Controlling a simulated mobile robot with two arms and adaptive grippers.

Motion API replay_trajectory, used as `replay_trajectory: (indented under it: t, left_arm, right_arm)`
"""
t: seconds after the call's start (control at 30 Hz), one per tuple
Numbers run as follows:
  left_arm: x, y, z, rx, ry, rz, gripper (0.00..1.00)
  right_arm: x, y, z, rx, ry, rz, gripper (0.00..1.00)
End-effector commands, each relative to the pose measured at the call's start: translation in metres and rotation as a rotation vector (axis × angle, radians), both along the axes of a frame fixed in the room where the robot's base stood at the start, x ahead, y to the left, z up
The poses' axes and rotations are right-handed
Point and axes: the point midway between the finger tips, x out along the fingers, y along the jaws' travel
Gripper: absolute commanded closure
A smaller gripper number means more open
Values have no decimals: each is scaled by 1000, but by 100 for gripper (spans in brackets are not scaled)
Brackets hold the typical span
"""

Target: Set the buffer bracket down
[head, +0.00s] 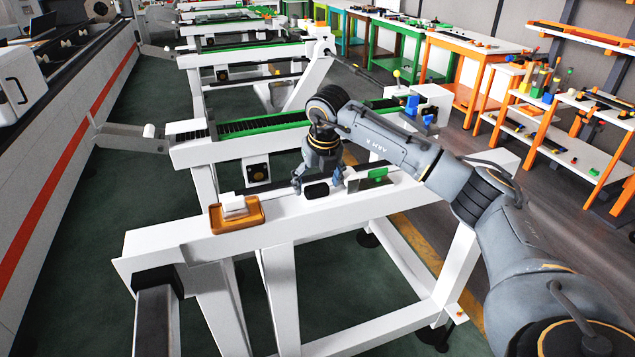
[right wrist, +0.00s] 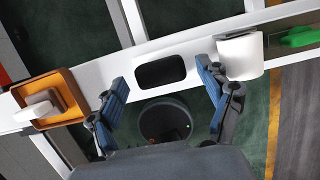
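A small white block (head: 234,205) sits in an orange tray (head: 215,223) on the white beam (head: 180,235). It also shows in the right wrist view (right wrist: 40,109). I cannot tell for sure whether it is the buffer bracket. My right gripper (head: 318,187) is right of the tray, over the beam, around a black rounded patch (right wrist: 160,71). Its blue-padded fingers (right wrist: 167,98) are spread apart with nothing held between them. Another white piece (right wrist: 240,56) shows beside the right-hand finger. My left gripper is not in view.
A green piece (head: 377,175) is on the beam right of my gripper. A rail with a green edge (head: 265,123) runs behind. Blue parts and a yellow knob (head: 397,74) are farther back. Orange-framed shelves (head: 570,125) stand at the right. The beam left of the tray is clear.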

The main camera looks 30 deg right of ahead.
Motion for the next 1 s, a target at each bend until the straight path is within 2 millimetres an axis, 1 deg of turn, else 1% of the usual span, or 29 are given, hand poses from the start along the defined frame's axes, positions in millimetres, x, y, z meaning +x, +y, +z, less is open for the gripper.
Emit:
replay_trajectory:
  t: [0.17,0.27,0.33,0.47,0.7,0.8,0.9,1.0]
  left_arm:
    - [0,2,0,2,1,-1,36]
    - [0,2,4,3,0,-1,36]
    - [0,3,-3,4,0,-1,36]
    - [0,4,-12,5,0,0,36]
    - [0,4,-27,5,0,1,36]
    - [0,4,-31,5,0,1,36]
    - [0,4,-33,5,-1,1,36]
    - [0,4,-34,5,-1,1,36]
  right_arm:
    - [0,0,1,0,0,0,21]
    - [0,0,6,0,-1,0,21]
    - [-1,1,9,0,-2,0,21]
    - [-7,2,31,0,-6,1,21]
    - [-20,6,81,1,-7,1,21]
    - [-25,7,98,0,-4,0,21]
    - [-28,7,110,1,-2,-1,21]
    - [-30,8,116,1,0,-1,21]
